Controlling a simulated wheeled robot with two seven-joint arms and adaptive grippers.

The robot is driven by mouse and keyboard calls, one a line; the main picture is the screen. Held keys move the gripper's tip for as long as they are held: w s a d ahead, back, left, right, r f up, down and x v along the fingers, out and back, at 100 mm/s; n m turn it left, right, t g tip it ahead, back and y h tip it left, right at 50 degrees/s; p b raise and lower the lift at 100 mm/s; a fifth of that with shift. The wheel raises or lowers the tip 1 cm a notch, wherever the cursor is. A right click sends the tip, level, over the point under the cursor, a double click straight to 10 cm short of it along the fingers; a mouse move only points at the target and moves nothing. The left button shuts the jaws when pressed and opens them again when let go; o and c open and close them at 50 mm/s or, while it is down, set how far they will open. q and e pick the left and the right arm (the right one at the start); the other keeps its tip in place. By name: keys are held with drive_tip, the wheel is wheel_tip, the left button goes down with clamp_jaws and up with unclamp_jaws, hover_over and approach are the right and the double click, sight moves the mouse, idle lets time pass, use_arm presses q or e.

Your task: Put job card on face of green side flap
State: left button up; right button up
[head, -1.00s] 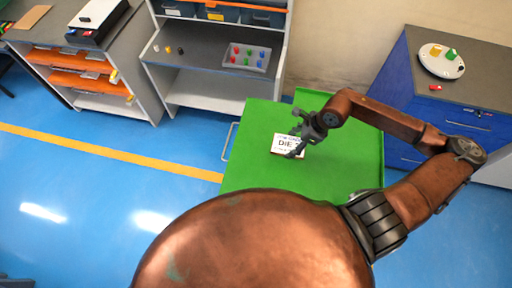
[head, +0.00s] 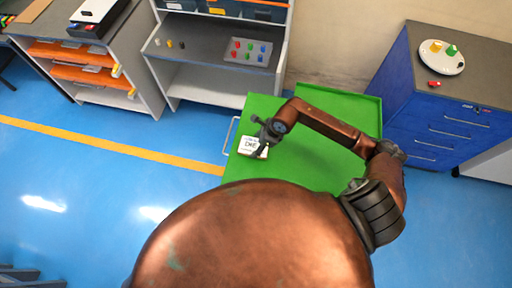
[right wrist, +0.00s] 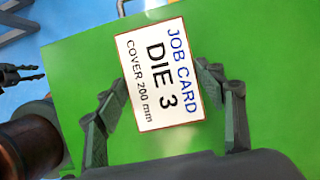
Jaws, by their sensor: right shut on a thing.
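The job card (head: 251,147) is a white plate with a thin border, printed "JOB CARD DIE 3 COVER 200 mm". My right gripper (head: 262,148) is shut on it near the left edge of the green cart. In the right wrist view the card (right wrist: 160,78) sits between the two dark fingers of my right gripper (right wrist: 164,84), its printed face toward the camera. Green surface (right wrist: 265,60) fills the background behind the card. I cannot tell whether they touch, or which green part is the side flap. A dark gripper-like part (right wrist: 20,77) shows at the left edge of the right wrist view.
The green cart (head: 300,165) has a pale handle (head: 230,133) on its left side. A blue drawer cabinet (head: 440,125) with a round white plate (head: 441,58) stands at right. Grey shelves (head: 210,85) stand behind. Blue floor at left is open.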

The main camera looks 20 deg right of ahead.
sight(256, 148)
drive_tip(key=shift+d+f, duration=0.1)
drive_tip(key=shift+f, duration=1.45)
drive_tip(key=o, duration=1.2)
drive_tip(key=shift+r, duration=0.1)
drive_tip(key=v, duration=1.2)
drive_tip(key=shift+b, duration=0.4)
